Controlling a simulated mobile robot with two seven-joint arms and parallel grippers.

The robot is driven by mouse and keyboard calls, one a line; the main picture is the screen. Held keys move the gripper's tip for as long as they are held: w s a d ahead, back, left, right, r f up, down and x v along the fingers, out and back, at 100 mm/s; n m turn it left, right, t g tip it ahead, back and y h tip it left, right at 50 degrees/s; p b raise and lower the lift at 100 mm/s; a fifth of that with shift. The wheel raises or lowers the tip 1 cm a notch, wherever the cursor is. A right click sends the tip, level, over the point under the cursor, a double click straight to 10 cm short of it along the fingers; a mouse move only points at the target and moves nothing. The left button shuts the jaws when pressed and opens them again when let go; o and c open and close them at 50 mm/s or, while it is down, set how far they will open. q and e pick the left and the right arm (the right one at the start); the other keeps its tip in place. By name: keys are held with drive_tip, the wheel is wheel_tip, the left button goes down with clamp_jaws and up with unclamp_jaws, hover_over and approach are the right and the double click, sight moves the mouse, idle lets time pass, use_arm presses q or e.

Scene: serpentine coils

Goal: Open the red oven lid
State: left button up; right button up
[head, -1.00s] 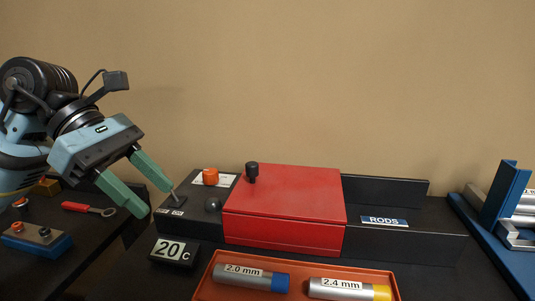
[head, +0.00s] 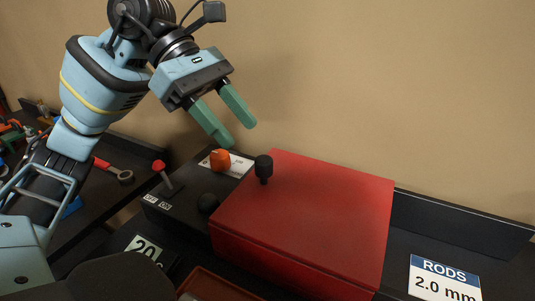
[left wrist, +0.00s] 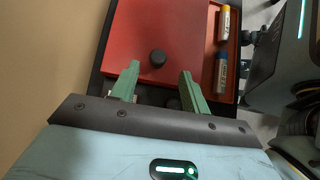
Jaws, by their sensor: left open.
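The red oven lid (head: 310,210) lies closed on the black oven body. A black knob (head: 264,167) stands upright near its left end. My left gripper (head: 235,132) is open and empty, above and a little left of the knob, apart from it. In the left wrist view the red lid (left wrist: 160,30) and its knob (left wrist: 158,57) show beyond and between the two green fingers (left wrist: 160,75). My right gripper is not in view.
A temperature display (head: 145,247) stands in front. A RODS label (head: 443,279) lies at right. A red-handled tool (head: 112,169) lies on the left table.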

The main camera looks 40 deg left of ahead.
sight(263, 159)
use_arm(q)
drive_tip(key=x, duration=0.7)
drive_tip(key=shift+w+d+f, duration=0.15)
drive_tip(key=shift+f, duration=0.05)
drive_tip(key=shift+c, duration=0.4)
clamp_jaws()
